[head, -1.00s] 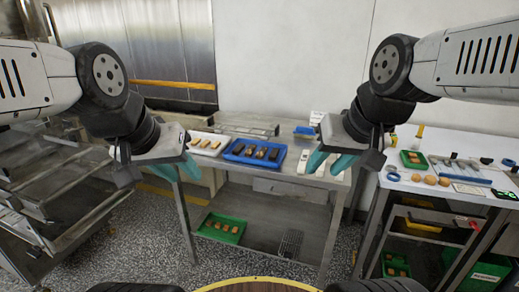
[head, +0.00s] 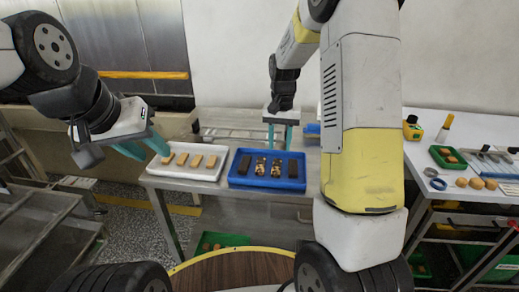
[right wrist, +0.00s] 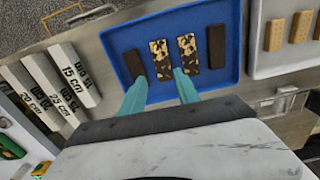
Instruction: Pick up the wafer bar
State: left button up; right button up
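Several plain tan bars, which look like wafer bars (head: 196,161), lie in a row on a white tray (head: 222,172) in the head view. Some also show at the right wrist view's upper right (right wrist: 275,34). A blue tray (head: 266,184) beside it holds two dark bars (head: 292,169) and two bars with pale flecks (head: 260,166). My left gripper (head: 150,152) is open and empty, near the white tray's left end. My right gripper (head: 279,146) is open over the blue tray's far side; in the wrist view its fingers (right wrist: 160,78) stand apart near the flecked bars.
White blocks marked in centimetres (right wrist: 66,72) lie beside the blue tray. The right-hand table (head: 440,190) carries a green tray (head: 447,157), round tan pieces and a yellow-topped bottle (head: 412,128). A green tray (head: 222,240) sits on the lower shelf. My right arm hides part of the bench.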

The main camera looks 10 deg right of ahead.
aim_at(277, 165)
jog(key=shift+w+f, duration=0.2)
jog(key=shift+f, duration=0.25)
jog(key=f, duration=0.7)
jog(key=shift+s+a, duration=0.3)
jog(key=shift+a, duration=0.05)
jog(key=c, duration=0.8)
jog(key=shift+o, duration=0.2)
